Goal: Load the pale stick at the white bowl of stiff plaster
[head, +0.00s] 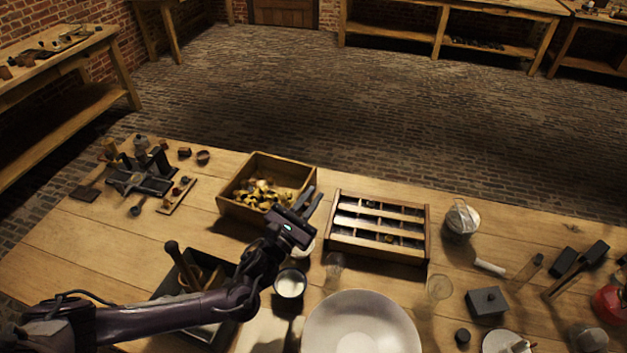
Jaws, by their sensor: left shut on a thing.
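My left gripper (312,201) reaches over the middle of the table, its fingers pointing away toward the gap between the wooden box and the divided rack. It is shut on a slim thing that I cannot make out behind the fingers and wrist. A small bowl with white contents (290,284) stands just below the wrist in the picture. A second whitish round vessel (306,247) is partly hidden behind the gripper. I cannot tell which holds the stiff plaster. A short pale roll (489,267) lies on the table at the right. My right gripper is out of view.
A wooden box of yellowish pieces (226,205) and a divided rack (427,238) stand close to the gripper. A large pale dish (360,325) sits in front. Clear glasses (439,288), a grey block (487,304) and a wrapped jar (462,219) stand at the right.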

